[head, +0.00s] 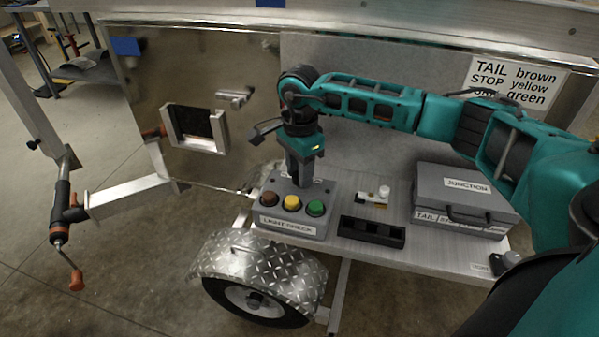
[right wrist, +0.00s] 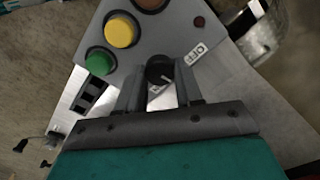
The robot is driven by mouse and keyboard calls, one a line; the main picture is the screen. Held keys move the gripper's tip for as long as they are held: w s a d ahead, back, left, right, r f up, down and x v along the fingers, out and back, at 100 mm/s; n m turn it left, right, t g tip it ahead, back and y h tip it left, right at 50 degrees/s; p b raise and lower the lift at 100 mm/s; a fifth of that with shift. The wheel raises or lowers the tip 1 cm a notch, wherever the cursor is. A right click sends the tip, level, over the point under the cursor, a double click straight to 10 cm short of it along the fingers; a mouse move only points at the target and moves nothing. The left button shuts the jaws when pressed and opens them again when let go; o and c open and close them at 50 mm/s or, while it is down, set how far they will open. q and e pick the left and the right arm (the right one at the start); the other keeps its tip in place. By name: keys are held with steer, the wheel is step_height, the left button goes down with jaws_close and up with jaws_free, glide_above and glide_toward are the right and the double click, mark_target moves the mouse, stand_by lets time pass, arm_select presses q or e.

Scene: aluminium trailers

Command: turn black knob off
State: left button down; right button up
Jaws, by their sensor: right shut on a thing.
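The black knob (right wrist: 159,71) sits on the grey light-check box (head: 262,210), behind its lamps. In the right wrist view it lies between the two fingers of my right gripper (right wrist: 159,88), which is shut on it. A pale pointer mark shows on the knob, beside a small white label (right wrist: 195,54) too blurred to read surely. In the head view my right gripper (head: 303,180) reaches down onto the back of the box and hides the knob. My left gripper is not in view.
Brown (head: 269,199), yellow (head: 292,203) and green (head: 316,208) domes line the box front. A black tray (head: 371,233), a small white-and-yellow part (head: 374,196) and a grey junction case (head: 465,200) stand to the right. A wheel fender (head: 260,258) lies below.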

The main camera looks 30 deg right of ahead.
steer(key=shift+n, duration=0.9)
steer(key=n+b, duration=0.1)
steer(key=n, duration=0.2)
steer(key=shift+n+b, duration=0.4)
steer(key=shift+n, duration=0.9)
steer(key=o, duration=1)
steer(key=shift+o, duration=0.2)
step_height(320, 180, up, 13)
steer(key=p, duration=0.1)
steer(key=shift+p, duration=0.4)
